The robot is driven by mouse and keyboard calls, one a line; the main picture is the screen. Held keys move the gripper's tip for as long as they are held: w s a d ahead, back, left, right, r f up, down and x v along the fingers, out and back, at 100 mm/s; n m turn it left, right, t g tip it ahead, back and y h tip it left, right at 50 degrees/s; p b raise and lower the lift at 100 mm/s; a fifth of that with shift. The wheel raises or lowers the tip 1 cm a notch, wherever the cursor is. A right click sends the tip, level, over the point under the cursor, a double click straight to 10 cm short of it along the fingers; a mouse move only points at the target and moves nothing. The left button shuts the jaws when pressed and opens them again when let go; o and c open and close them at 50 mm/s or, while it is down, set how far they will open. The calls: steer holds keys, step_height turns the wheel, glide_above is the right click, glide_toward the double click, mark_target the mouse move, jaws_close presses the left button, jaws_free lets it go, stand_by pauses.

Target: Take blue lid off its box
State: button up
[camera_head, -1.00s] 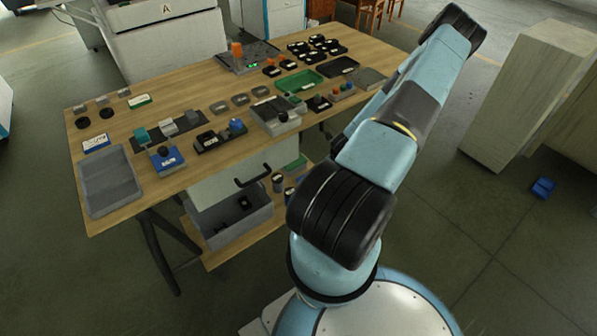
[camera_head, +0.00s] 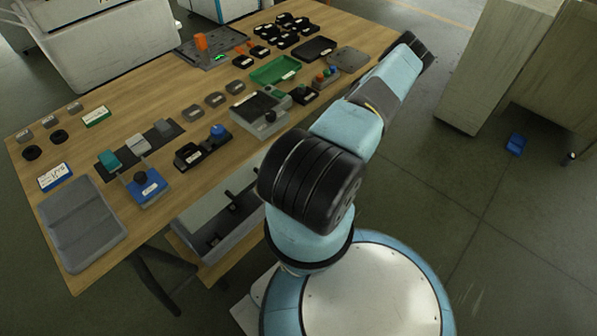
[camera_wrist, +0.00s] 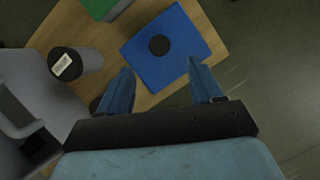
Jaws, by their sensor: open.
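In the wrist view, a flat blue lid (camera_wrist: 165,46) with a round black knob (camera_wrist: 159,45) lies near the edge of a wooden board. The box under it is hidden from this angle. My gripper (camera_wrist: 161,75) is open and empty, with its two blue fingers pointing towards the lid's near side, apart from the knob. In the head view my gripper is out of sight beyond my arm. That view shows a blue box (camera_head: 149,191) with a dark knob and white label on the tabletop; I cannot tell whether it is the same one.
In the wrist view, a dark labelled cylinder (camera_wrist: 76,63) and a grey container (camera_wrist: 28,75) stand left of the lid, and a green object (camera_wrist: 103,8) lies beyond. The table (camera_head: 92,236) holds many small parts and trays.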

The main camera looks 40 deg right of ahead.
steer(key=shift+x, duration=4.2)
steer(key=c, duration=1.2)
steer(key=shift+o, duration=0.2)
steer(key=shift+r, duration=0.1)
